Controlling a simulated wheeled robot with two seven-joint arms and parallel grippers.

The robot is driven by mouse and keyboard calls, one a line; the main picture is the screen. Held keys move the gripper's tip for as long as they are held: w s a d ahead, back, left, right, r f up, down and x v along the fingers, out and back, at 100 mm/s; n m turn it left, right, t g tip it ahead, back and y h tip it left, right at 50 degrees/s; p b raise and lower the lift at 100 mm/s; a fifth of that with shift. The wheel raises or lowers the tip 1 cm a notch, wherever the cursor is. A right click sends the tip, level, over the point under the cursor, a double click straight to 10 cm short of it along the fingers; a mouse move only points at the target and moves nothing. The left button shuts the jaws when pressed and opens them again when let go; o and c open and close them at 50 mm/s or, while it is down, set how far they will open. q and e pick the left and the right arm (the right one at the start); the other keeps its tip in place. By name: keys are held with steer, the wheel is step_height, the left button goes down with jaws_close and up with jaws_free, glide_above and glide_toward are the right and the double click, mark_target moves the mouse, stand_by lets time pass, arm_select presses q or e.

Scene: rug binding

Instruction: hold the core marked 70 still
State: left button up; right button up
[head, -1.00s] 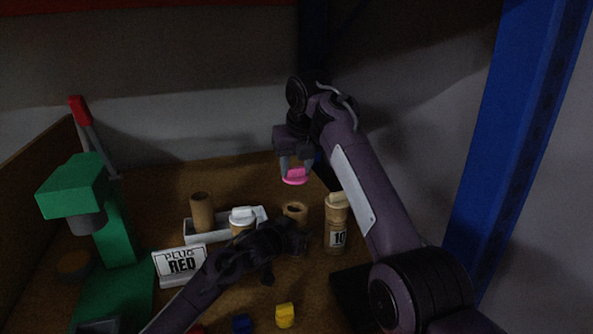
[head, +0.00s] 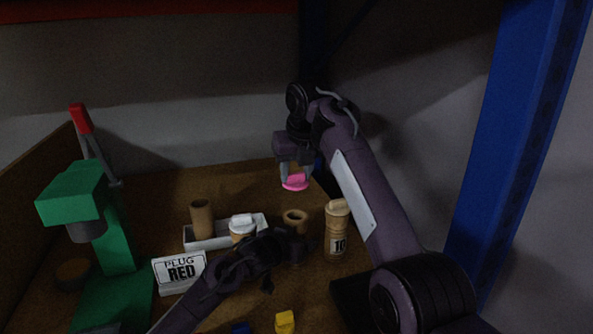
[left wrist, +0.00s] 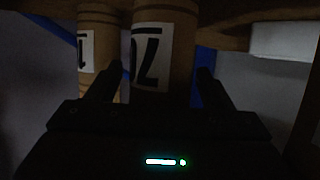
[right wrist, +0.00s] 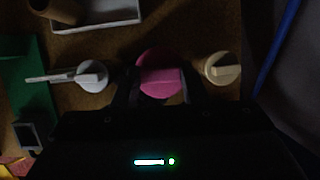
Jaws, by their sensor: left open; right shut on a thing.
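The core marked 70 (left wrist: 164,45) is a brown tube; its label reads upside down in the left wrist view. In the head view its open top (head: 295,216) shows, while its lower part is hidden behind my left gripper (head: 304,248). My left gripper (left wrist: 160,85) is open, with a finger on each side of the core; I cannot tell whether either touches it. My right gripper (head: 296,178) is shut on a pink plug (head: 295,184), held above the core with a gap. The pink plug (right wrist: 160,80) hides the core in the right wrist view.
A core marked 10 (head: 336,246) with a tan plug stands close on the right. A white-plugged core (head: 242,228) stands left, before a white tray (head: 222,243) near a bare tube (head: 202,218).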

arm_select(q)
steer(key=v, duration=1.2)
steer(key=shift+f, duration=0.1)
steer(key=x, duration=1.2)
arm_select(e)
steer(key=shift+f, duration=0.5)
